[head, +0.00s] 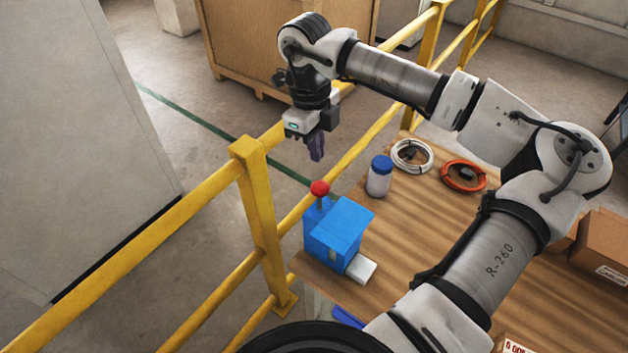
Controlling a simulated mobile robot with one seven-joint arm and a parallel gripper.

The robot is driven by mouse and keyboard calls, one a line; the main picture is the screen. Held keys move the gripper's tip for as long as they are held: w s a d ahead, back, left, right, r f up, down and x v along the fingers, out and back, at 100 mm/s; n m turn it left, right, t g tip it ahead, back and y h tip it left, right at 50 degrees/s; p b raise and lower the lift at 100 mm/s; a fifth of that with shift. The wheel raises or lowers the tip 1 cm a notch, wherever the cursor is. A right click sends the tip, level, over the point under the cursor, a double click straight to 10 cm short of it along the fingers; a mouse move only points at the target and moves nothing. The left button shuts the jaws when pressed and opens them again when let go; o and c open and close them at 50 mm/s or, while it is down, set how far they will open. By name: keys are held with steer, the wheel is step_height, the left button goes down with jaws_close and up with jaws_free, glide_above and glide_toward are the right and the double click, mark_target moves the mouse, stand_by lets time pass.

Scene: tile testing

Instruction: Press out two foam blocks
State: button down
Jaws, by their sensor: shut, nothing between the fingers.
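A blue press box (338,232) stands on the left part of the wooden table. A red ball knob (320,188) tops a lever at its back left. A white block (361,268), perhaps a foam block, lies at the foot of the box's front right side; I cannot tell if it is loose or part of the box. My gripper (317,155) is shut and empty, pointing down. In the picture it is just above the red knob, with a gap between them. No second foam block can be made out.
On the wooden table (430,235) are a white-capped-in-blue jar (379,180), a white cable coil (412,156) and an orange cable coil (463,175). A cardboard box (605,250) is at right. Yellow railing (258,195) runs along the table's left side.

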mark_target(318, 185)
steer(key=shift+f, duration=0.15)
steer(key=shift+s+d+f+b, duration=0.15)
steer(key=shift+f+b, duration=0.55)
steer(key=shift+f, duration=1)
steer(key=shift+s+d+f+b, duration=0.15)
steer(key=shift+f+b, duration=0.55)
steer(key=shift+f, duration=0.95)
steer(key=shift+w, duration=0.1)
step_height(318, 185, down, 6)
steer(key=b, duration=0.6)
steer(key=shift+f+b, duration=0.2)
steer(key=shift+b, duration=0.15)
steer(key=shift+r, duration=0.2)
steer(key=shift+w+a+r, duration=0.25)
steer(key=shift+w+a, duration=0.15)
steer(key=shift+a, duration=0.25)
steer(key=shift+w+a+r, duration=0.25)
steer(key=shift+w+a, duration=0.15)
steer(key=shift+a, duration=0.2)
steer(key=shift+r, duration=0.1)
step_height(318, 185, up, 14)
steer(key=a+b, duration=0.1)
steer(key=b, duration=0.1)
steer(key=shift+w+f, duration=0.2)
steer(key=shift+w, duration=0.15)
